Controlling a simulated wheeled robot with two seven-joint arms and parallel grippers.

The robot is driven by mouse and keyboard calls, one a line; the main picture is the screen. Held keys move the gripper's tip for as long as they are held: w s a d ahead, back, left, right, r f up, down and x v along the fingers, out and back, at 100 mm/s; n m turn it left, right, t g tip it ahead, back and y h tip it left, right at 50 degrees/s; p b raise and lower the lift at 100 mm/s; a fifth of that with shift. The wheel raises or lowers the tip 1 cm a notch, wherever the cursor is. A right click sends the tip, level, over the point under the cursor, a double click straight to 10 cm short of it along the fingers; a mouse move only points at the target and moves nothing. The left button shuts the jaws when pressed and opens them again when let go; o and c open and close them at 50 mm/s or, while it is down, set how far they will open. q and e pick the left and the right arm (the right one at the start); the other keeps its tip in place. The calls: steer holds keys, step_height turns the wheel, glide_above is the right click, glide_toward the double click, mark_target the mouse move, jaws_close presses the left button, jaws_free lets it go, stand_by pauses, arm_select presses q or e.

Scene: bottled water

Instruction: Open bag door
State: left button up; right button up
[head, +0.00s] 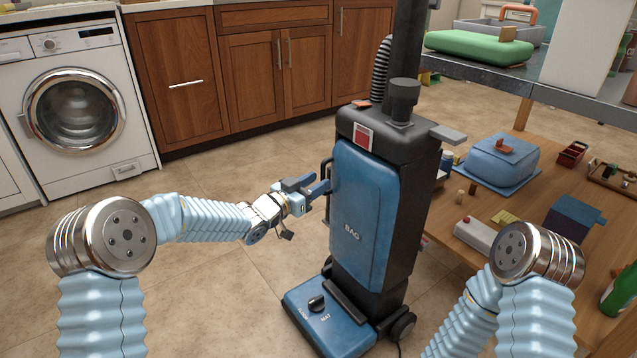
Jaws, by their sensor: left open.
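An upright vacuum cleaner (402,124) with a black body stands on the floor in front of me. Its blue bag door (368,215), marked BAG, covers the front and looks closed. A dark handle (327,176) shows at the door's left edge. My left gripper (318,188) is open at that edge, with its blue fingers close to the handle. I cannot tell whether they touch it. My right arm comes in at the lower right, and its gripper is out of view.
A low wooden table (493,206) on the right holds a blue box (503,160) and several small items. A grey counter (488,74) is behind it. A washing machine (75,105) and wooden cabinets (262,75) line the back. The floor left of the vacuum is clear.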

arm_select(q)
steer(key=shift+x, duration=0.8)
jaws_close()
